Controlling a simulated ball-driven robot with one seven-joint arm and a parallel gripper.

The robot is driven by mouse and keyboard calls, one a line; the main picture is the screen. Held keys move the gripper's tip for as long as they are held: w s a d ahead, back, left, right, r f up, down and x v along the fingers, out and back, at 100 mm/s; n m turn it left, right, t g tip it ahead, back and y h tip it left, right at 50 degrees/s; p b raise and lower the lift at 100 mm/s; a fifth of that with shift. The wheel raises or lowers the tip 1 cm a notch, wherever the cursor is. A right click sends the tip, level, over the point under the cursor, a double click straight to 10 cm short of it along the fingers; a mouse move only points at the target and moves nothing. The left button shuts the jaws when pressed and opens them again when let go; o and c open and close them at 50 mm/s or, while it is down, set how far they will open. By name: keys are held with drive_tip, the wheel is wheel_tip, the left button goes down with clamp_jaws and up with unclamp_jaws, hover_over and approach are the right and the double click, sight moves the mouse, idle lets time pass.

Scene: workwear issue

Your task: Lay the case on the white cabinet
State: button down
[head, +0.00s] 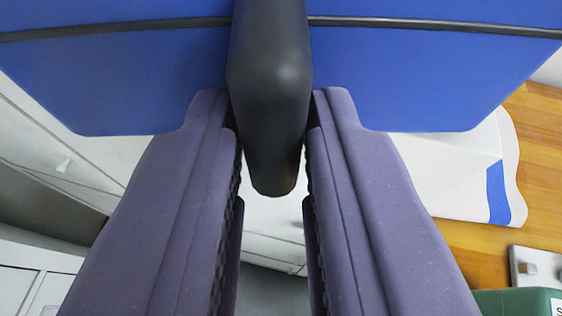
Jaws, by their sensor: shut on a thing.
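A blue case (150,80) with a dark seam line fills the top of the head view. Its black handle (270,90) stands out from it toward me. My gripper (270,130), with two purple fingers, is shut on the handle, one finger on each side. The case hangs in front of the fingertips and hides much of what lies beyond. White furniture with a small pull (63,165) shows below the case at left. More white panels (30,270) show at lower left. I cannot tell which of these is the white cabinet.
A wooden floor (545,130) shows at right, beside a white piece with a blue stripe (497,192). A green box (510,303) with a white label stands at lower right, near a grey plate with knobs (540,265). A grey area lies between the white furniture at left.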

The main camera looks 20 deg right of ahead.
drive_tip(key=shift+f, duration=0.1)
drive_tip(key=c, duration=1)
unclamp_jaws()
drive_tip(key=shift+f, duration=0.1)
drive_tip(key=shift+r, duration=0.2)
drive_tip(key=p+v, duration=0.1)
drive_tip(key=v, duration=1.1)
drive_tip(key=shift+p, duration=0.35)
drive_tip(key=shift+f, duration=0.1)
